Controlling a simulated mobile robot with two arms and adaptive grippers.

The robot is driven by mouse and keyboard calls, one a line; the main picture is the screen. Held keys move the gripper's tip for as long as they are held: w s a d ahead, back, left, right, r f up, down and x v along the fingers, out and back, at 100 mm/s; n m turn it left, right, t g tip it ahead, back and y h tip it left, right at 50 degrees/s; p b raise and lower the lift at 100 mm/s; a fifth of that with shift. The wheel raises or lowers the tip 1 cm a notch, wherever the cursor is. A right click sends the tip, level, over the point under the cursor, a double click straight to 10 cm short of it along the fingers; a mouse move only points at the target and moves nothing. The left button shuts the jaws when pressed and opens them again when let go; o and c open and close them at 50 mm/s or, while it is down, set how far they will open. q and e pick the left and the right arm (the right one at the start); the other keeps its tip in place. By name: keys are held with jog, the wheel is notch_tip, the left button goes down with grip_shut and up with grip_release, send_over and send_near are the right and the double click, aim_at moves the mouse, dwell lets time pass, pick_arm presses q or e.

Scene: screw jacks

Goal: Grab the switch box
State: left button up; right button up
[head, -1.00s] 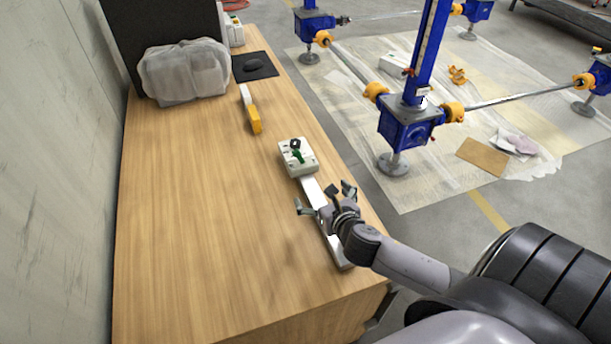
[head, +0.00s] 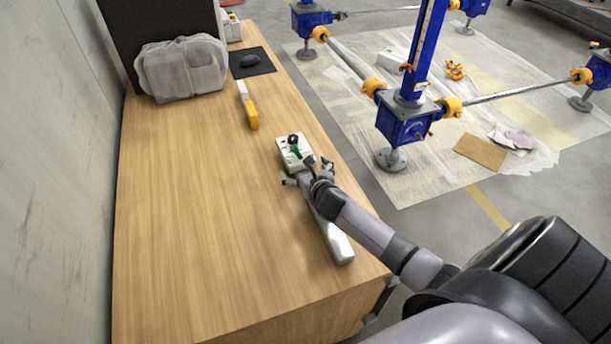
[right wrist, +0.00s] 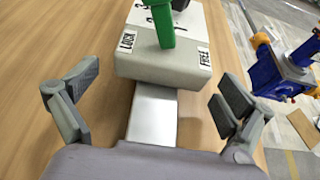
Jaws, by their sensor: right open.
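The switch box (head: 291,150) is a pale box with a green lever and a black part on top, standing on the wooden table near its right edge. A flat pale bar runs from it toward the front. In the right wrist view the box (right wrist: 165,62) shows LOCK and FREE labels, with the green lever (right wrist: 163,25) at its top. My right gripper (head: 308,172) is at the near end of the box, above the bar. Its fingers (right wrist: 160,97) are spread apart on either side of the bar, with nothing between them gripped. My left gripper is not in view.
The pale bar (head: 333,240) lies along the table's right side. A yellow-handled tool (head: 250,112), a grey bag (head: 183,70) and a mouse on a black mat (head: 262,66) lie farther back. Blue screw jacks (head: 405,125) stand on the floor at right. The table's left part is clear.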

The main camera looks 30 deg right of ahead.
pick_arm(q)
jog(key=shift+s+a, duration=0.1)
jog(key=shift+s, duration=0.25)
pick_arm(e)
jog(key=shift+c, duration=0.5)
jog(key=c, duration=1.9)
jog(key=shift+w+d+r, duration=0.1)
jog(key=shift+w+r, duration=0.05)
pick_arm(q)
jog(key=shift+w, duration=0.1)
pick_arm(e)
jog(key=shift+c, duration=0.2)
